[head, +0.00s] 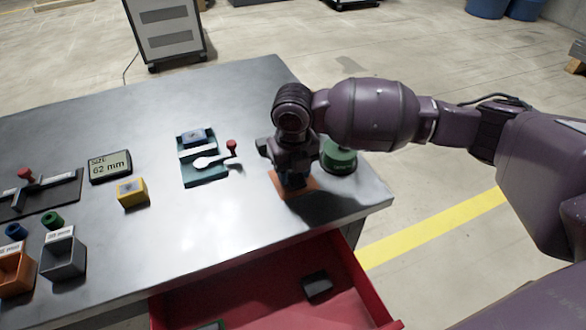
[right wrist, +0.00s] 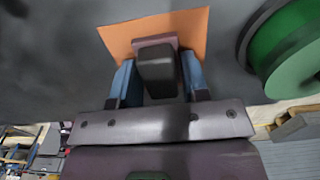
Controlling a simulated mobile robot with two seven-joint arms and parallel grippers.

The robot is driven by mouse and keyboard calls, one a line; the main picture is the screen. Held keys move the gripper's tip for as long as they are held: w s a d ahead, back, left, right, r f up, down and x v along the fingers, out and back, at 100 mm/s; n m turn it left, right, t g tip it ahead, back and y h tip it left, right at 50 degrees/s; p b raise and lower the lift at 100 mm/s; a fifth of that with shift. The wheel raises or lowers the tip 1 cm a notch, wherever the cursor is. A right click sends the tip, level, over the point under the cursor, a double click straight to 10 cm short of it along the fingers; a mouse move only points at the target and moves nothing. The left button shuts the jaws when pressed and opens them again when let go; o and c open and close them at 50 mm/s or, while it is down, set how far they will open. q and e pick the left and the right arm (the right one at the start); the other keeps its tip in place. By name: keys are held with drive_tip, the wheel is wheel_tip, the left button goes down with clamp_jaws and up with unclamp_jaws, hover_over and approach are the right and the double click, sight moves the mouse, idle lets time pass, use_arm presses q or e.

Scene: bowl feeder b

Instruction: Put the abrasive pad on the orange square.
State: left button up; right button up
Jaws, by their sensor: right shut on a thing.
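The orange square (head: 308,185) lies on the grey table near its front right edge, partly hidden under my right gripper. My right gripper (head: 291,180) points down over it. In the right wrist view, its blue fingers (right wrist: 155,80) are shut on a dark grey block with a maroon layer, which I take as the abrasive pad (right wrist: 156,66). The pad shows against the orange square (right wrist: 185,22); whether it touches the square or hangs just above it I cannot tell. In the head view the pad is mostly hidden by the gripper. My left gripper is not in view.
A green round object (head: 340,157) stands close right of the square. A teal fixture (head: 205,172) with a red-knobbed lever is to the left. The red drawer (head: 255,295) below is open, holding a dark block (head: 317,284). A yellow block (head: 131,193) stands farther left.

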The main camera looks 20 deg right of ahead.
drive_tip(key=o, duration=0.9)
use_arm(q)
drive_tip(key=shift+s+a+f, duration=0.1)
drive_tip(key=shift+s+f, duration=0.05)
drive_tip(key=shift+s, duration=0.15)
use_arm(e)
drive_tip(key=shift+o, duration=0.2)
drive_tip(key=shift+r, duration=0.5)
use_arm(q)
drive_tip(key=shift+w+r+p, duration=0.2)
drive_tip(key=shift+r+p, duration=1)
drive_tip(key=shift+p, duration=0.1)
use_arm(e)
wheel_tip(320, 180, up, 11)
drive_tip(key=shift+r, duration=0.15)
